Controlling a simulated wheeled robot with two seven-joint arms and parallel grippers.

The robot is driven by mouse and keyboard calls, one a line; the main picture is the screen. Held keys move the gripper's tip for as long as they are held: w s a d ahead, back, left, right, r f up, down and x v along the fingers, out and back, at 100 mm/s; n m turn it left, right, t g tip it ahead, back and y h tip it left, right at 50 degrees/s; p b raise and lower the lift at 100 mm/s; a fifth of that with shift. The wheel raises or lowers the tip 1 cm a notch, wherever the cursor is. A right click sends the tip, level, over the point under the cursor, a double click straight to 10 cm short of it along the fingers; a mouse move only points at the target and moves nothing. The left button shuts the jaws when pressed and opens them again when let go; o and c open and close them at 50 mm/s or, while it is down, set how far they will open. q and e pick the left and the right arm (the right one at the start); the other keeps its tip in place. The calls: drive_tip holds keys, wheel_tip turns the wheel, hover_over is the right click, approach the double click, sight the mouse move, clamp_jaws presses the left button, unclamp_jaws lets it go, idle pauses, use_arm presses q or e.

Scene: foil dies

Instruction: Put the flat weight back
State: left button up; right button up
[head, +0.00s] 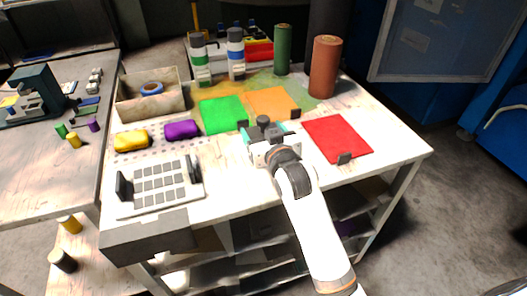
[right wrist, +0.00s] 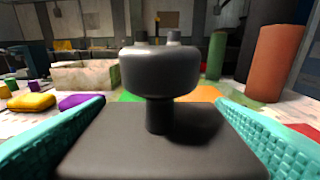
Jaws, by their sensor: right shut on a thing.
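The flat weight (right wrist: 160,140) is a dark grey slab with a round knob on a short stem, filling the middle of the right wrist view. My right gripper (head: 265,131) is shut on it, with a teal finger pad on each side of the slab. In the head view the weight's dark knob (head: 263,121) shows above the gripper, and most of the slab is hidden. I cannot tell whether the weight touches the table. My left gripper is not in view.
A green sheet (head: 222,115) and an orange sheet (head: 272,101) lie behind the gripper. A brown roll (head: 325,68) and green roll (head: 283,50) stand at the back. A gridded grey plate (head: 160,184), yellow bundle (head: 131,141), purple bundle (head: 182,130) and open box (head: 152,106) are left.

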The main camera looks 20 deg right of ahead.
drive_tip(key=shift+f+b, duration=0.3)
drive_tip(key=shift+f, duration=3.75)
drive_tip(key=o, duration=2)
drive_tip(key=shift+s+f, duration=0.15)
drive_tip(key=shift+f, duration=0.15)
drive_tip(key=shift+o, duration=0.2)
drive_tip(key=shift+r, duration=0.15)
drive_tip(key=shift+s, duration=0.35)
drive_tip(key=s+r, duration=0.1)
drive_tip(key=s, duration=1)
drive_tip(key=shift+d+r, duration=0.2)
drive_tip(key=shift+r, duration=0.15)
drive_tip(key=shift+s+f, duration=0.1)
drive_tip(key=shift+s, duration=0.05)
